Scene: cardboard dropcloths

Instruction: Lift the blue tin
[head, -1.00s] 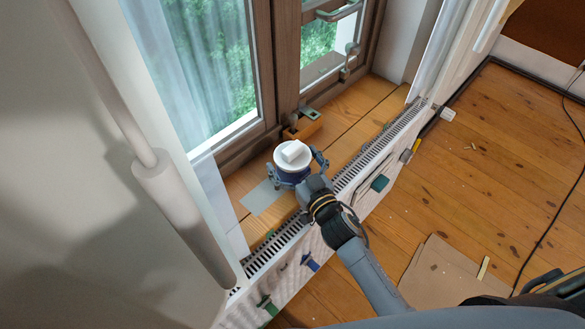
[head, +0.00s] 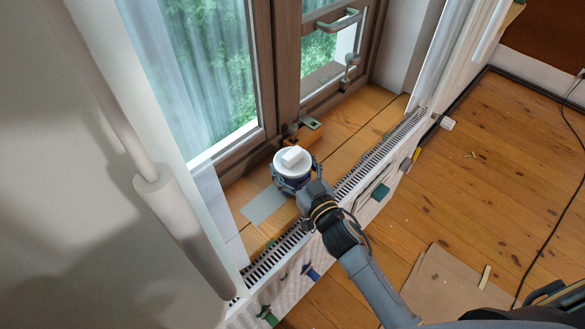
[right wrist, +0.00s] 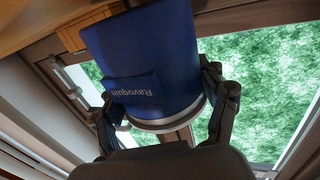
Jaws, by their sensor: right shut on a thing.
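The blue tin (head: 290,183) stands upright on the wooden window sill, mostly hidden in the head view by its white lid and my gripper. The right wrist view shows it close up and inverted, a blue body (right wrist: 165,50) with the name "Ravoquin". A small white block (head: 292,156) lies on the lid. My right gripper (head: 295,172) is shut on the tin, one finger on each side; it also shows in the right wrist view (right wrist: 162,92). I cannot see a gap under the tin. My left gripper is not in view.
A grey sheet (head: 265,204) lies on the sill left of the tin. An orange-brown block (head: 300,134) sits behind it near the window frame. A slotted radiator (head: 350,185) runs along the sill's front. Cardboard (head: 442,278) lies on the floor. The sill is clear to the right.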

